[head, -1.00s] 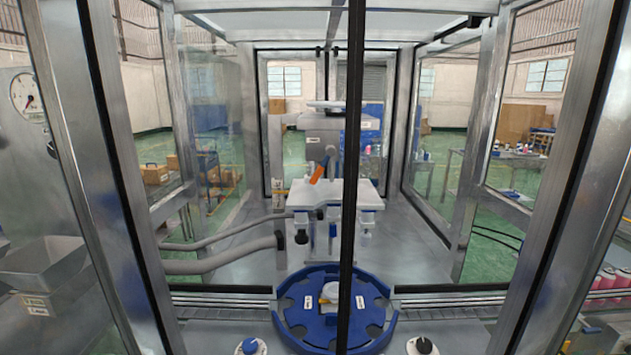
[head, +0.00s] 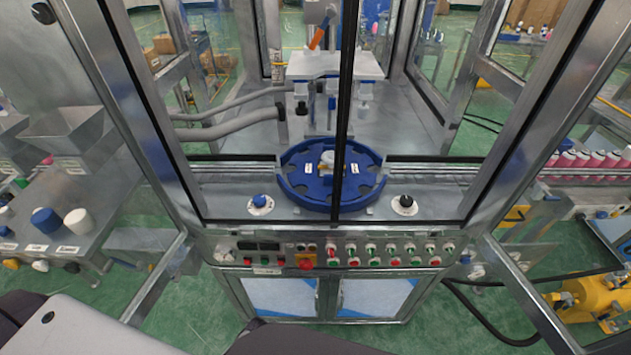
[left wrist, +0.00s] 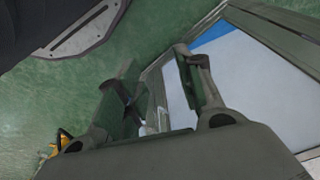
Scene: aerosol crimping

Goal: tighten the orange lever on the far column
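The orange lever (head: 319,36) sits on the column (head: 318,12) at the back of the machine, near the top of the head view. It is tilted, its upper end to the right. It is inside the framed enclosure, above the white plate (head: 300,66). My left gripper (left wrist: 156,62) shows in the left wrist view with its two fingers apart and nothing between them. It is over the green floor beside the cabinet's pale panel (left wrist: 245,85), away from the lever. My right gripper is not in view.
A dark vertical door edge (head: 347,110) stands in front of the column area. The blue rotary table (head: 290,195) is below the white plate. The control panel (head: 340,252) faces me. Metal frame posts (head: 120,100) stand left and right. Grey hoses (head: 225,128) run in from the left.

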